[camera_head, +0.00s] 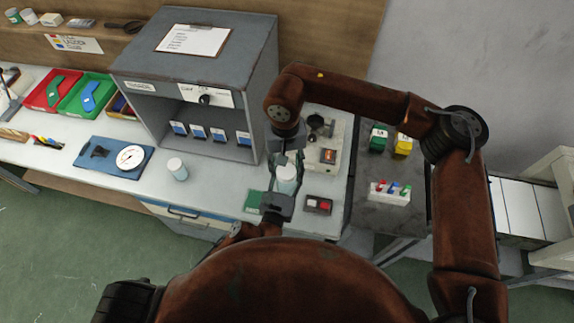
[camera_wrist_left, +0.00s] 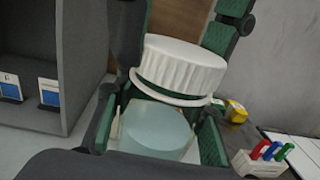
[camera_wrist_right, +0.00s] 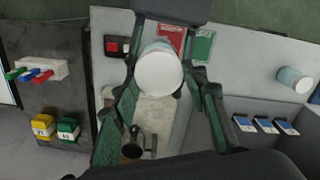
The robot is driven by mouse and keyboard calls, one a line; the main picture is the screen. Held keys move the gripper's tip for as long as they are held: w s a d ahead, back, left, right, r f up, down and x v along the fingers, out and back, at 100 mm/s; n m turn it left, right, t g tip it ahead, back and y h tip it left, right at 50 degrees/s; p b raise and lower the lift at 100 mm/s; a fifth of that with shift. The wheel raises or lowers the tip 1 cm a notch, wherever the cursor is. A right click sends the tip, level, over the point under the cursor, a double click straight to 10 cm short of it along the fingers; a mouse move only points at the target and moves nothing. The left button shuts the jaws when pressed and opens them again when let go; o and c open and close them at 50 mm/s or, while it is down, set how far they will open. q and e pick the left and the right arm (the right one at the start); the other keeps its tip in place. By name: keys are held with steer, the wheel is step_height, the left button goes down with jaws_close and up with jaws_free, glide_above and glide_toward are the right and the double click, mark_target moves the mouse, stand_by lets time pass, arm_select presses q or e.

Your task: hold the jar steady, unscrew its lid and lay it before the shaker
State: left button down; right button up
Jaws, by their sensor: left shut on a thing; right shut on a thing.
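The jar (camera_wrist_left: 155,130) is pale blue and stands upright between the green-padded fingers of my left gripper (camera_wrist_left: 160,135), which is shut on its body. It also shows in the head view (camera_head: 287,186). The lid (camera_wrist_left: 185,65) is white and ribbed, above the jar body. My right gripper (camera_head: 287,158) comes from above and is shut on the lid, whose round top shows in the right wrist view (camera_wrist_right: 160,73). A narrow gap seems to show between lid and jar. A beige device with a dark cup (camera_wrist_right: 134,150), probably the shaker, stands behind them.
Another white-lidded jar (camera_head: 177,170) stands to the left on the bench. A small box with a red button (camera_head: 318,205) and a green card (camera_head: 254,198) lie nearby. A grey cabinet (camera_head: 262,110) rises at the left. A rack with coloured items (camera_head: 389,193) is at the right.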

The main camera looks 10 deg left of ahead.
steer(key=n, duration=0.4)
steer(key=shift+w+a, duration=0.15)
steer(key=shift+w, duration=0.05)
steer(key=shift+a+n, duration=0.1)
steer(key=shift+n, duration=0.2)
steer(key=shift+r, duration=0.25)
steer(key=shift+r, duration=0.6)
steer(key=shift+s+r, duration=0.15)
steer(key=shift+r, duration=0.15)
